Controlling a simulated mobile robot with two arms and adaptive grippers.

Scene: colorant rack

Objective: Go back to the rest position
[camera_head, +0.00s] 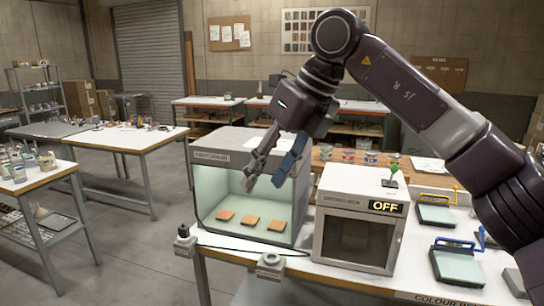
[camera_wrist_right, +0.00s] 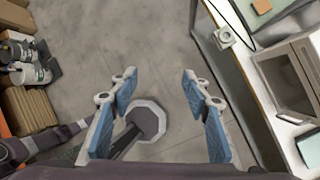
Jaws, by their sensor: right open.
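My right gripper (camera_head: 263,183) hangs in the air in front of the lit light booth, fingers pointing down. Its two blue-padded fingers are apart and nothing is between them; the right wrist view (camera_wrist_right: 157,90) shows the same, with grey floor behind. My right arm comes in from the right and arches high over the table. My left gripper is in neither view.
The light booth (camera_head: 215,160) holds three orange tiles (camera_head: 250,221). A grey box with an OFF sign (camera_head: 335,245) stands beside it on the white table (camera_head: 420,282). Green-topped pads (camera_head: 455,268) lie at right. Side tables stand at left, with open floor between.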

